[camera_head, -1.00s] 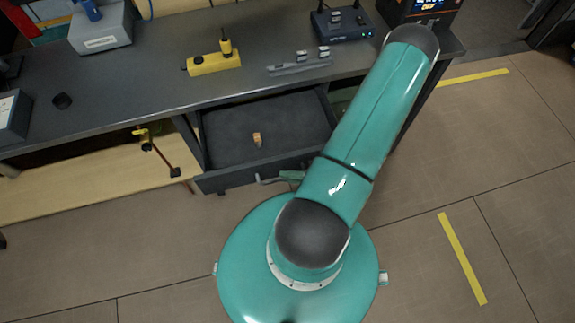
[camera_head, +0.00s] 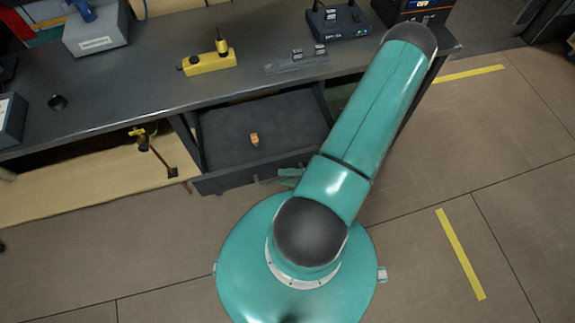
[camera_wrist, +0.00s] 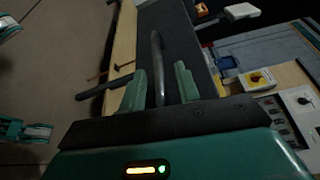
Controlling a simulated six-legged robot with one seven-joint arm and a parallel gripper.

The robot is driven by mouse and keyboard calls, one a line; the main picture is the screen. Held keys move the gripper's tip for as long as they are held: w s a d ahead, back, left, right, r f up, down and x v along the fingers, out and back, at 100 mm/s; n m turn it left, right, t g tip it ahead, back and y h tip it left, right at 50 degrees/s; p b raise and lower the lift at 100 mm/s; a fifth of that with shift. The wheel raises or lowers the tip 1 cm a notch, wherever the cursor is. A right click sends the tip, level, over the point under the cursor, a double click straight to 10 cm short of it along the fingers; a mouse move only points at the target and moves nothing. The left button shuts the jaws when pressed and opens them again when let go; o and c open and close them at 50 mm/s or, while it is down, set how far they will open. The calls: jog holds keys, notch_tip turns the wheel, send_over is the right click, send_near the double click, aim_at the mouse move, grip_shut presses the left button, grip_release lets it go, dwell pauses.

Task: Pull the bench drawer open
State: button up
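The bench drawer (camera_head: 225,179) is pulled well out from under the dark workbench, and its grey inside is visible from above. A small orange object (camera_head: 254,139) lies inside it. In the wrist view, the drawer's bar handle (camera_wrist: 156,60) runs between the two green fingers of my gripper (camera_wrist: 160,88). The fingers are apart, with a gap showing on each side of the bar. In the head view, my gripper (camera_head: 289,177) is at the drawer front, partly hidden by my arm.
A wooden lower shelf (camera_head: 80,188) is left of the drawer. Floor is clear at right.

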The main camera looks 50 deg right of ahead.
jog(key=v, duration=1.3)
jog(key=shift+s, duration=0.25)
jog(key=shift+d, duration=0.15)
